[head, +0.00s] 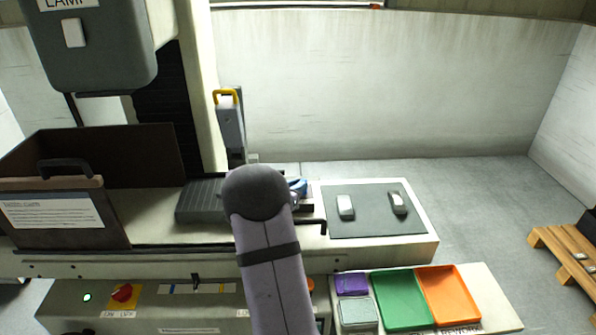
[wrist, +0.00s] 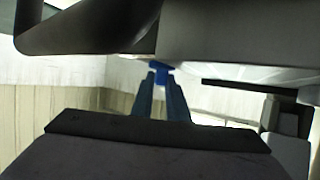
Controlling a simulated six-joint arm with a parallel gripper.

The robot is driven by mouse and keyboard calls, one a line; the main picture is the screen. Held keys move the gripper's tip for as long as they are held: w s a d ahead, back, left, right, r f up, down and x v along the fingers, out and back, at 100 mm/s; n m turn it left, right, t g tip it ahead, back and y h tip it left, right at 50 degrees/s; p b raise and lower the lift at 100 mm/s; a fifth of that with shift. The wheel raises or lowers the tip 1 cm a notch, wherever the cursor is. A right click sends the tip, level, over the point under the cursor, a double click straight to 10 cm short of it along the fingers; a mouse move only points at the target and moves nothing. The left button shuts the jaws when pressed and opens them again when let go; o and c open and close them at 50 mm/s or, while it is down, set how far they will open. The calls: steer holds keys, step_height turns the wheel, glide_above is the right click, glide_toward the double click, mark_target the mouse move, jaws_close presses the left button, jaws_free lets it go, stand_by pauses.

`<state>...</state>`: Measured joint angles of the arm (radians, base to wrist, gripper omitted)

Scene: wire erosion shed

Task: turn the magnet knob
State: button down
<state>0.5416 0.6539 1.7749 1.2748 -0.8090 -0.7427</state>
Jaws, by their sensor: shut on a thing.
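In the head view my arm covers most of the gripper and the place of contact. A bit of blue (head: 298,187) shows just right of the arm, but I cannot tell whether it is knob or finger. A dark grey ribbed block (head: 203,201) lies left of the arm.
A black bent handle (head: 314,224) sticks out just right of my arm. A grey mat (head: 375,228) holds two small blocks. Green (head: 402,318) and orange (head: 449,296) trays lie in front. A dark open-topped box (head: 115,222) and a red rotary switch (head: 124,294) are at left.

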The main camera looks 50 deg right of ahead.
steer(key=shift+w+r+m+g+p, duration=0.15)
steer(key=shift+m+g+p, duration=0.35)
steer(key=shift+p, duration=0.4)
steer(key=shift+w+r+m+g+p, duration=0.1)
steer(key=shift+m+g+p, duration=0.3)
steer(key=shift+g+p, duration=0.35)
steer(key=shift+f+p, duration=0.25)
steer(key=shift+p, duration=0.05)
steer(key=c, duration=1.7)
jaws_free()
steer(key=shift+b+v, duration=0.85)
steer(key=shift+v, duration=2.8)
steer(key=shift+f, duration=0.1)
